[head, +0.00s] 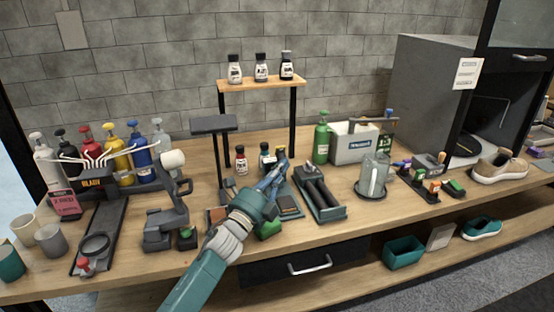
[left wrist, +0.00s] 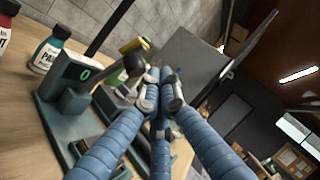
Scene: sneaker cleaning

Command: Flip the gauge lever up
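The gauge (left wrist: 72,70) is a dark green device with a bright green "0" on its upright face, at the left of the left wrist view. Its lever seems to be the dark arm ending in a round black knob (left wrist: 135,65). My left gripper (left wrist: 160,88) has blue segmented fingers with their tips drawn together just beside the knob. I see nothing held between them, and cannot tell whether they touch the lever. In the head view, my left gripper (head: 277,172) reaches over the middle of the bench and hides most of the gauge. My right gripper is out of view.
A green tray with dark tools (head: 325,212) lies just right of my gripper. A small raised shelf (head: 262,83) is behind. A glass jug (head: 373,176) stands farther right.

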